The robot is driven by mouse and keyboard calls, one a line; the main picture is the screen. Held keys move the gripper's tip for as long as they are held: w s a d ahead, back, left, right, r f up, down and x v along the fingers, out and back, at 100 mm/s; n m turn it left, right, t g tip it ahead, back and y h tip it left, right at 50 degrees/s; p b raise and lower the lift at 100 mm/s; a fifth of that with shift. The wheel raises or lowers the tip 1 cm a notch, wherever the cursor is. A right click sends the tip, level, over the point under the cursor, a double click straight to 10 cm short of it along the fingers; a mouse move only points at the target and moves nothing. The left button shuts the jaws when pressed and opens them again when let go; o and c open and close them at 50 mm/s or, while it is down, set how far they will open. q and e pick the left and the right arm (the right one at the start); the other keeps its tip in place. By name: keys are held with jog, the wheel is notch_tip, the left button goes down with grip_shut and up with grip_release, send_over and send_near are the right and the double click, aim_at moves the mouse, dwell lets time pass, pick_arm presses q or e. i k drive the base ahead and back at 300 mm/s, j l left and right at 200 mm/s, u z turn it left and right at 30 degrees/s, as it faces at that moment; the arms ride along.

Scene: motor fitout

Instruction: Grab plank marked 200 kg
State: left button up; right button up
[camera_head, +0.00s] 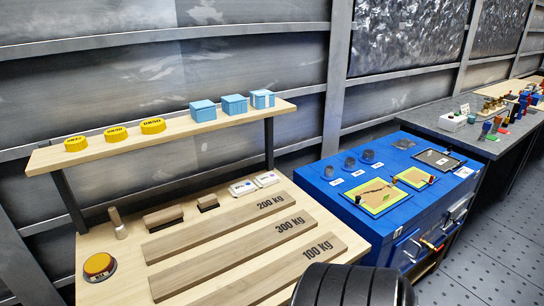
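The plank marked 200 kg (216,227) lies flat on the light wooden bench (127,268), the farthest of three long brown planks. Its dark lettering is at its right end. The plank marked 300 kg (225,257) lies in front of it, and the plank marked 100 kg (265,277) is nearest to me. The planks lie roughly parallel with narrow gaps between them. A dark ribbed part, apparently mine, shows at the bottom edge and hides part of the bench's near right side. Neither gripper shows in the head view.
A raised shelf (175,130) above the bench's back holds yellow discs and blue boxes. Small wooden blocks (163,217), a wooden-handled tool (117,224) and a round yellow button (99,266) lie beside the planks. A blue cabinet (333,189) stands right. Open floor (480,250) lies beyond.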

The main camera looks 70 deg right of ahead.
aim_at(158, 250)
jog(key=i+z, duration=0.1)
jog(key=z, duration=0.3)
jog(key=i+z, duration=0.1)
jog(key=z, duration=0.25)
jog(key=i+j+z, duration=0.1)
jog(key=z, duration=0.3)
